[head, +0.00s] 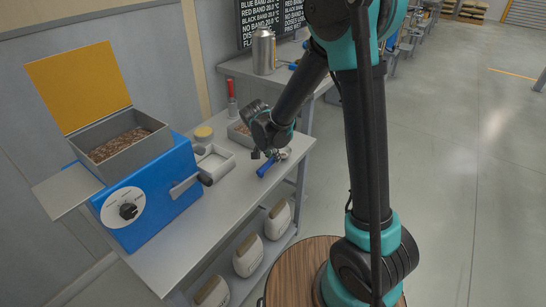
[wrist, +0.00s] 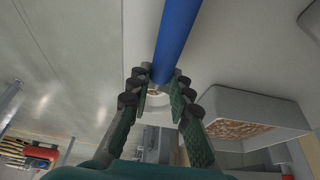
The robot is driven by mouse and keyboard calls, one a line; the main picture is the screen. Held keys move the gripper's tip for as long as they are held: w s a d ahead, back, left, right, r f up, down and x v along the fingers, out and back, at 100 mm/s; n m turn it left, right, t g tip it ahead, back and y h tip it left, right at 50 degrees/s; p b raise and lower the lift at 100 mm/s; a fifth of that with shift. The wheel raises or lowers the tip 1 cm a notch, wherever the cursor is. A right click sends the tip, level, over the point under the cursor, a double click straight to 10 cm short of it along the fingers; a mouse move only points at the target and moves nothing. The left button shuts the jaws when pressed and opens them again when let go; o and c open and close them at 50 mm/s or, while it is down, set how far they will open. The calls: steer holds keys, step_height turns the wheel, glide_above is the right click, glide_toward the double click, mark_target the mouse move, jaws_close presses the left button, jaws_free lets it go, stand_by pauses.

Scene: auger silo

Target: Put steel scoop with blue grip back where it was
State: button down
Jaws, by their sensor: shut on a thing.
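The steel scoop with blue grip (head: 267,166) is at my gripper, over the right part of the grey workbench. Its steel bowl (head: 284,153) shows to the upper right of the grip. My gripper (head: 263,153) points down and is shut on the blue grip. In the wrist view the blue grip (wrist: 177,42) runs up from between the fingertips of my gripper (wrist: 156,80) to the top edge. I cannot tell whether the scoop touches the bench top.
A blue machine (head: 150,198) with an open yellow-lidded hopper of brown pellets fills the bench's left part. A white tray (head: 231,160), a yellow-lidded jar (head: 203,133) and a grey bin of pellets (wrist: 250,129) stand near my gripper. The front bench top is clear.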

steer(key=shift+f, duration=0.55)
steer(key=c, duration=1.3)
jaws_free()
steer(key=shift+r, duration=0.1)
steer(key=v, duration=1.1)
steer(key=shift+s+a+r, duration=0.15)
steer(key=shift+s+r, duration=0.1)
steer(key=shift+r, duration=0.1)
